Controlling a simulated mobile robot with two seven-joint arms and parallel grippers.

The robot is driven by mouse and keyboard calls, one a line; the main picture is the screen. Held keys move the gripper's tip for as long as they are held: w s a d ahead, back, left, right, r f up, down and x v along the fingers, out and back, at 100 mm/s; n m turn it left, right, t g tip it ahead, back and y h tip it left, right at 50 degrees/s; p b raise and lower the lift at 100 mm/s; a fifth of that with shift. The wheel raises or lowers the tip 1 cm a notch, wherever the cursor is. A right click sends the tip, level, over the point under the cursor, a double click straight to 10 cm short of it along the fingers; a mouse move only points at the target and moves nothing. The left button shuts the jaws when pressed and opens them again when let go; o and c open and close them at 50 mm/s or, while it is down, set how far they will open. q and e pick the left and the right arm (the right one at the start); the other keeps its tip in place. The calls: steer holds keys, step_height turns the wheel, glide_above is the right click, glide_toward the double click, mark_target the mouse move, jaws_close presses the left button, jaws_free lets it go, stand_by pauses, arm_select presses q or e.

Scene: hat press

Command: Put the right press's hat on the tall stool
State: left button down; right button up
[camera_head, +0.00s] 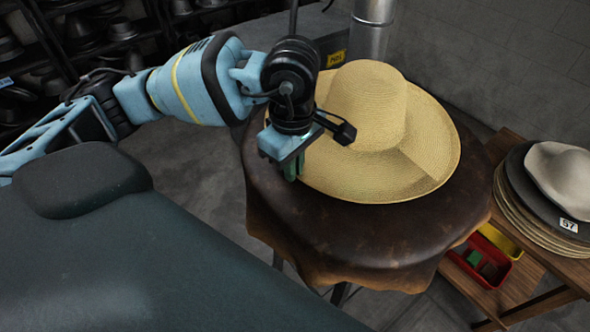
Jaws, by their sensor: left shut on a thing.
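A wide-brimmed straw hat (375,110) lies crown up on the tall stool (350,232), which has a round dark leather top with a ragged brown edge. The brim rests over much of the stool top and reaches close to its right and back edge. My left gripper (293,170) points down at the brim's left side, shut on the brim edge. The fingertips are partly hidden by the wrist. My right gripper is not in view. No press can be made out.
A wooden shelf table (510,147) at the right holds stacked hats (560,180), one tagged 57. Red (482,262) and yellow (502,240) bins sit on its lower shelf. A metal pipe (371,30) stands behind the stool. Dark racks of hat forms (85,30) fill the back left.

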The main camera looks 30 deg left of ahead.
arm_select(q)
steer(key=shift+w+a, duration=0.15)
steer(key=shift+w, duration=0.4)
steer(key=shift+w+a+f, duration=0.1)
steer(key=shift+w+f, duration=0.05)
steer(key=shift+f, duration=1.7)
steer(key=shift+f, duration=0.15)
steer(key=c, duration=1.5)
jaws_free()
steer(key=shift+c, duration=0.2)
step_height(320, 180, up, 12)
steer(key=shift+p, duration=0.3)
